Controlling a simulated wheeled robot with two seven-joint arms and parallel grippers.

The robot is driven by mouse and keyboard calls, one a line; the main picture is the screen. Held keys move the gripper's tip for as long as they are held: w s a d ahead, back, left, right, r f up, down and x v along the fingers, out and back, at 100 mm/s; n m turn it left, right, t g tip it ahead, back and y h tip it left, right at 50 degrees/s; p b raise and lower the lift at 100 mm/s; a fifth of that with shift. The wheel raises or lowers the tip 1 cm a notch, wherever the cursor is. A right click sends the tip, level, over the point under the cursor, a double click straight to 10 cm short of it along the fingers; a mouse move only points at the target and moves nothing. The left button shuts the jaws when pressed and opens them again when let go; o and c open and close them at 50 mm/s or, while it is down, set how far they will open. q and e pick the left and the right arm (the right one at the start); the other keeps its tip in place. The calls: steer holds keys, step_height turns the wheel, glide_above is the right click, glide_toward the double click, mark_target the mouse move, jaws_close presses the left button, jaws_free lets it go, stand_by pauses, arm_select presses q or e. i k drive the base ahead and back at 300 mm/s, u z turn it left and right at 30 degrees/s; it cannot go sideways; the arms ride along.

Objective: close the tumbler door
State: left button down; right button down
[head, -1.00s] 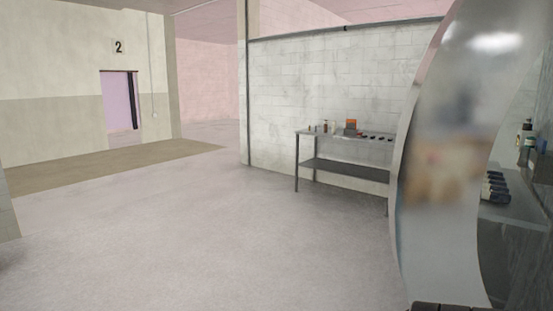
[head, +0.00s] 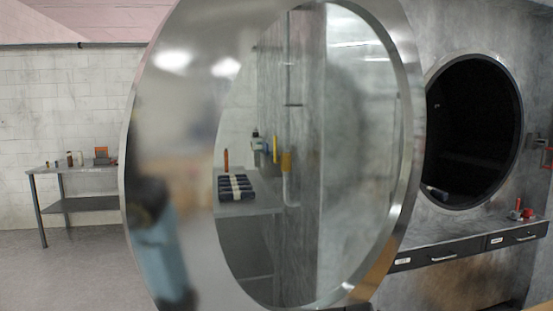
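The tumbler door (head: 170,130) is a large round door with a shiny metal ring and a clear glass middle. It stands open and fills the centre of the head view, close in front of me. Through its glass I see a grey wall and a shelf. The tumbler opening (head: 475,130) is a dark round hole with a metal rim in the grey machine front at the right, uncovered. The door's hinge is not clearly visible. Neither of my grippers is in view.
A metal table (head: 75,170) with small items stands against the white tiled wall at the left. Below the opening is a ledge with drawers (head: 440,254) and a small red item (head: 527,213). Clear floor (head: 70,270) lies at the lower left.

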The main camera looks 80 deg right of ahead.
mark_target(185, 75)
steer(key=i, duration=2)
steer(key=z, duration=2.25)
steer(key=i, duration=0.65)
steer(key=z, duration=1.75)
steer(key=i, duration=0.55)
steer(key=z, duration=0.75)
